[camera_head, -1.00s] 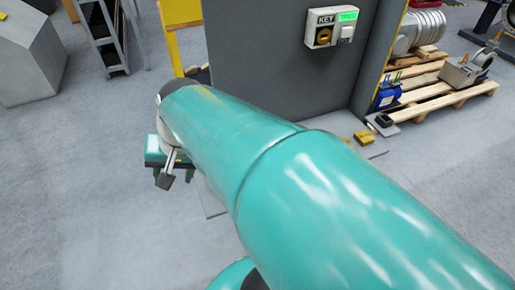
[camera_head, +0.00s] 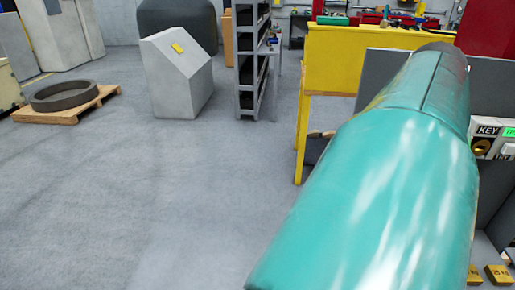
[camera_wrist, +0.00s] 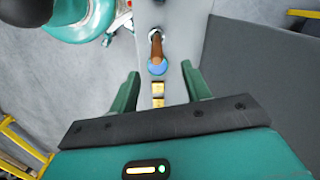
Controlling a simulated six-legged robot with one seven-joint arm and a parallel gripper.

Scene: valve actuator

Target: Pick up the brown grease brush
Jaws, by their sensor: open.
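In the wrist view, a slim brown piece (camera_wrist: 157,48), which looks like the grease brush, has a pale ring at one end and a round blue part (camera_wrist: 157,67) at the other. It shows against a narrow grey surface (camera_wrist: 182,25). My gripper (camera_wrist: 160,71) is open, with its two dark green fingers apart. The brown piece lies in line with the gap, past the fingertips; nothing is seen clamped, and I cannot tell the distance. In the head view, my teal arm covers the middle right, and the gripper and brush are not visible.
A small yellow item (camera_wrist: 158,95) shows between the fingers. In the head view, a yellow bench (camera_head: 350,55) and a key panel (camera_head: 493,140) flank my arm. A grey shelf (camera_head: 252,60) and grey cabinet (camera_head: 178,75) stand farther back.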

